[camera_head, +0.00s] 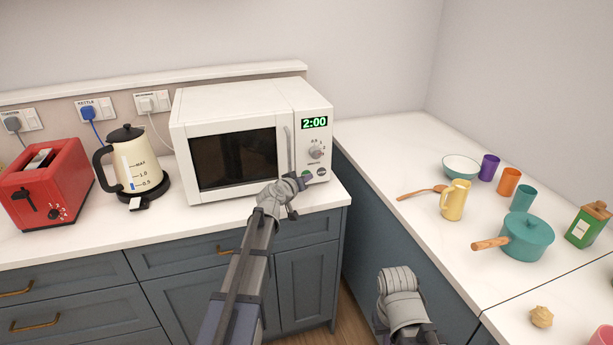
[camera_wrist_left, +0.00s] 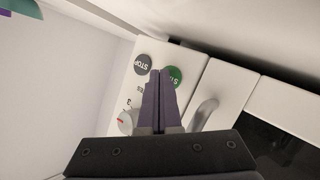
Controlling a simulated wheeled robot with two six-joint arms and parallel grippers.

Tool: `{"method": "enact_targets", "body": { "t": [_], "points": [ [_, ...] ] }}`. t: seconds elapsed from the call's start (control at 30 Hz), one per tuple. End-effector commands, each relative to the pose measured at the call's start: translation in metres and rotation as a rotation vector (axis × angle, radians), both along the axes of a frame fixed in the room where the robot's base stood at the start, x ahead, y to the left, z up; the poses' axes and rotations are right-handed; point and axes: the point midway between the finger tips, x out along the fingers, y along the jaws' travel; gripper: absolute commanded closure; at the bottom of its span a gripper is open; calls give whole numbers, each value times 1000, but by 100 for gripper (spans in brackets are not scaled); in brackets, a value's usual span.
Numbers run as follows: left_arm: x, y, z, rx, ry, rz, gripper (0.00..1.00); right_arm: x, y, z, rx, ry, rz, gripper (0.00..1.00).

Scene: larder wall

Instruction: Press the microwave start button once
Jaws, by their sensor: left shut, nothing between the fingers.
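The white microwave (camera_head: 230,105) stands on the counter with its door closed, and its display (camera_head: 314,122) reads 2:00. My left gripper (camera_head: 302,180) is shut and empty at the lower part of the control panel. In the left wrist view, the shut fingertips (camera_wrist_left: 161,75) are over the panel, beside the green start button (camera_wrist_left: 173,77), and cover part of its edge. The grey stop button (camera_wrist_left: 143,64) is on the other side of the fingertips. I cannot tell whether the fingertips touch the start button.
A dial (camera_head: 316,152) is below the display. The door handle (camera_head: 289,150) is left of the panel. A kettle (camera_head: 132,160) and a red toaster (camera_head: 45,185) stand to the left. The right counter holds cups, a bowl (camera_head: 461,167) and a teal pan (camera_head: 525,237).

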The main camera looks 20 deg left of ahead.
Motion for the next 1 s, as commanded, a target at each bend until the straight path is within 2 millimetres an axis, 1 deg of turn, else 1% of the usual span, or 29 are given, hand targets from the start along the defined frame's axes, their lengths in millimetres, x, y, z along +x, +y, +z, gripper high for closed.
{"method": "enact_targets", "body": {
  "t": [0.5,0.83,1.0],
  "points": [
    [2,1,0,0,-1,0,100,0,0,0,0,0,0,100],
    [-10,-6,0,0,0,0,100,0,0,0,0,0,0,100],
    [-11,-7,0,0,0,1,100,0,0,0,0,0,0,100]
  ]
}}
